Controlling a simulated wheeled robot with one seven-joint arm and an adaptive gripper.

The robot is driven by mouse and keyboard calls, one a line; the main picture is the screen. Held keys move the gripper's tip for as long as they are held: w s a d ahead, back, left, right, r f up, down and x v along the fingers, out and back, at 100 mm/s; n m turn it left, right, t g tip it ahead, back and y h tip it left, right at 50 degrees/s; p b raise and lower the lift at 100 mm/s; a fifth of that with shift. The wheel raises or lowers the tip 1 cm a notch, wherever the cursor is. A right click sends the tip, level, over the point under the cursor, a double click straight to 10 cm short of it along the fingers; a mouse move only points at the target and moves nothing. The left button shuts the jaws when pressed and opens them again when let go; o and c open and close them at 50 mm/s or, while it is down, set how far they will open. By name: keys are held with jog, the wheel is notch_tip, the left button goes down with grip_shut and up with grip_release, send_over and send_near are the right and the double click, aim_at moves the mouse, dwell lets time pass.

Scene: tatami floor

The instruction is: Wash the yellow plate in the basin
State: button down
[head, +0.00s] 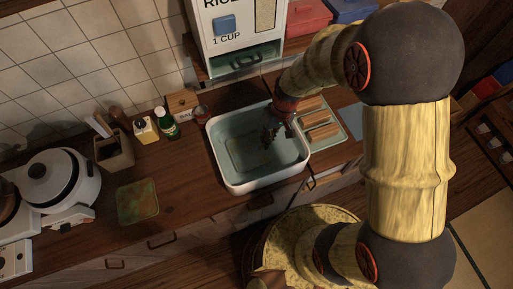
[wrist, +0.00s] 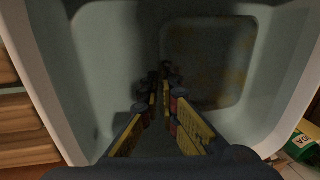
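A square plate (wrist: 208,60) with yellowish-brown stains lies low in the basin in the wrist view; its colour is dulled by water or shadow. In the head view the plate (head: 248,153) shows as a faint yellowish square on the basin floor. The white-rimmed basin (head: 227,181) is set in the counter. My gripper (head: 268,139) reaches down into its right part. In the wrist view my gripper (wrist: 165,75) has its fingertips close together at the plate's left edge. I cannot tell whether the rim is between them.
A square green plate (head: 138,201) with brownish edges lies on the counter left of the basin. Wooden blocks (head: 318,123) stand in a rack on the right. A rice dispenser (head: 235,45) is behind.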

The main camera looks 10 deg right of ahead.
jog(key=shift+w+d, duration=0.25)
jog(key=shift+d, duration=0.55)
jog(key=shift+w+d, duration=0.25)
jog(key=shift+d, duration=0.55)
jog(key=shift+w+d, duration=0.25)
jog(key=shift+d, duration=0.55)
jog(key=shift+s+a, duration=0.25)
jog(key=shift+a, duration=0.55)
jog(key=shift+s+a, duration=0.25)
jog(key=shift+a, duration=0.55)
jog(key=shift+s+a, duration=0.25)
jog(key=shift+a, duration=0.55)
jog(key=shift+d, duration=0.1)
jog(key=shift+w+d+r, duration=0.1)
jog(key=shift+w+d, duration=0.1)
jog(key=shift+d, duration=0.35)
jog(key=shift+w+d, duration=0.2)
jog(key=shift+d, duration=0.35)
jog(key=a+p+v, duration=0.2)
jog(key=p+v, duration=0.6)
jog(key=v, duration=0.3)
jog(key=shift+s+r, duration=0.3)
jog(key=shift+s, duration=0.15)
